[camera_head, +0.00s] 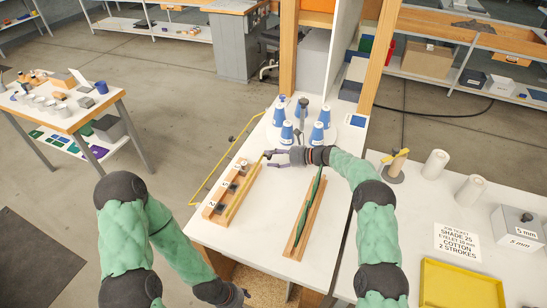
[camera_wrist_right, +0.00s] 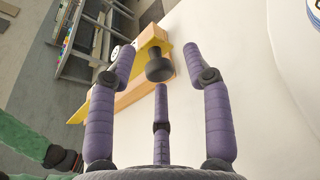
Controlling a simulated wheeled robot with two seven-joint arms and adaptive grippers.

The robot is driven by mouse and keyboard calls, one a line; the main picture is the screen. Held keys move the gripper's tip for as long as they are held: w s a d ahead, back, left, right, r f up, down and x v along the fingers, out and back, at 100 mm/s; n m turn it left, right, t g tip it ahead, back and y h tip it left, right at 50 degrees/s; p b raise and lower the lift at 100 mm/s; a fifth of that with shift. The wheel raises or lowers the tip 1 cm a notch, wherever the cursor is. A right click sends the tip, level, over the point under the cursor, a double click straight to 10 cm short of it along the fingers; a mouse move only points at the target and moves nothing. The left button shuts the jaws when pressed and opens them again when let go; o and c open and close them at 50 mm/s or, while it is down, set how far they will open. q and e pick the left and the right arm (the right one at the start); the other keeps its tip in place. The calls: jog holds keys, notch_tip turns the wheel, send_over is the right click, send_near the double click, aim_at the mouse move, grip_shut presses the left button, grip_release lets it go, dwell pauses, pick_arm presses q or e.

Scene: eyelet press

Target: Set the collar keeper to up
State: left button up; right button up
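A long wooden block (camera_head: 219,208) with white number marks and a yellow strip (camera_head: 237,198) lies on the white table, left of centre. Small dark knobs (camera_head: 243,162) stand at its far end. In the right wrist view one dark knob (camera_wrist_right: 158,66) stands by the wooden block (camera_wrist_right: 133,94), between and beyond my fingertips. No part is labelled as the collar keeper, so I cannot tell which one it is. My right gripper (camera_head: 268,159) is open and empty, just right of the block's far end. My left gripper (camera_head: 243,293) is low near the table's front edge; its fingers are unclear.
Several blue-and-white cones (camera_head: 287,132) stand behind my right gripper. A second wooden rail (camera_head: 297,241) with a green strip lies to the right. The table (camera_head: 257,222) is bare between the rails. A yellow tray (camera_head: 462,286) and white rolls (camera_head: 436,163) are on the right-hand table.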

jog(key=v, duration=1.2)
dwell(0.4)
